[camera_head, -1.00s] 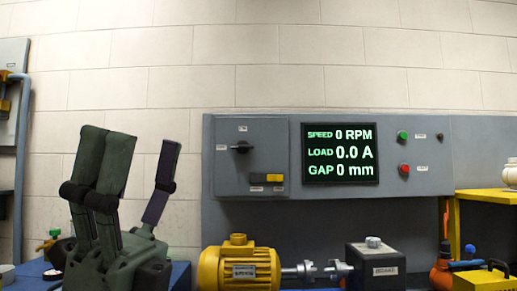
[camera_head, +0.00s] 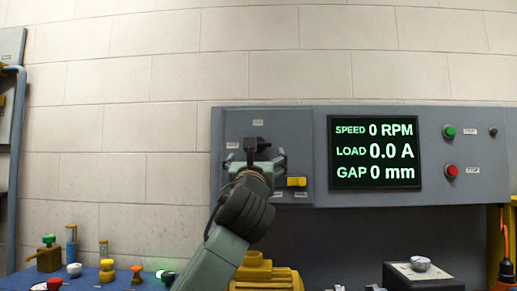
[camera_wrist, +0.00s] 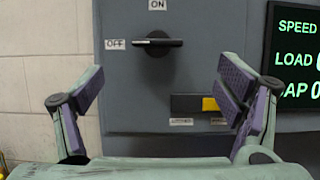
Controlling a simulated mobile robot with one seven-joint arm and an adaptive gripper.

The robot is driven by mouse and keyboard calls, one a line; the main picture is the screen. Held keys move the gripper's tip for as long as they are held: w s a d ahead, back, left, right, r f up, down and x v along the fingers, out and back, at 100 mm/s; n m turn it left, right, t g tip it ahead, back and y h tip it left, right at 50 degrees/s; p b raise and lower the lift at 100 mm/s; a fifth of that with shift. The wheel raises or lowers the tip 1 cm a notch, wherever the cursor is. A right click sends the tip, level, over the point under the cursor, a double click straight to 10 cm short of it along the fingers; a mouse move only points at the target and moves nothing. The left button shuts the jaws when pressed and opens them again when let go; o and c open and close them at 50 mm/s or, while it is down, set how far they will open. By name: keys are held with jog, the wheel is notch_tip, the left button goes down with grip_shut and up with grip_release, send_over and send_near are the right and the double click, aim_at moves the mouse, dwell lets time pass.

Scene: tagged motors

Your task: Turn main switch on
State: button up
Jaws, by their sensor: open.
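The main switch (camera_wrist: 157,43) is a black rotary knob with a horizontal bar handle on a grey panel. In the wrist view, an ON label (camera_wrist: 157,5) is above it and an OFF label (camera_wrist: 115,43) is at its left, level with the bar. My gripper (camera_wrist: 160,90) is open and empty, its two fingers spread below and to either side of the knob in this view. In the head view my gripper (camera_head: 256,162) is in front of the panel and hides part of the switch. I see no contact with the knob.
A yellow slider (camera_wrist: 209,103) sits in a dark slot low on the panel, close to the right finger. The display (camera_head: 375,152) reads 0 RPM, 0.0 A and 0 mm. Green (camera_head: 449,131) and red (camera_head: 451,170) buttons are farther right. A yellow motor (camera_head: 262,276) is below.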

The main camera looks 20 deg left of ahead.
aim_at(258, 144)
jog(key=p+x, duration=0.5)
jog(key=x, duration=0.6)
jog(key=shift+a, duration=0.25)
jog(key=shift+w+r, duration=0.1)
jog(key=c, duration=1.1)
jog(key=shift+c, duration=0.2)
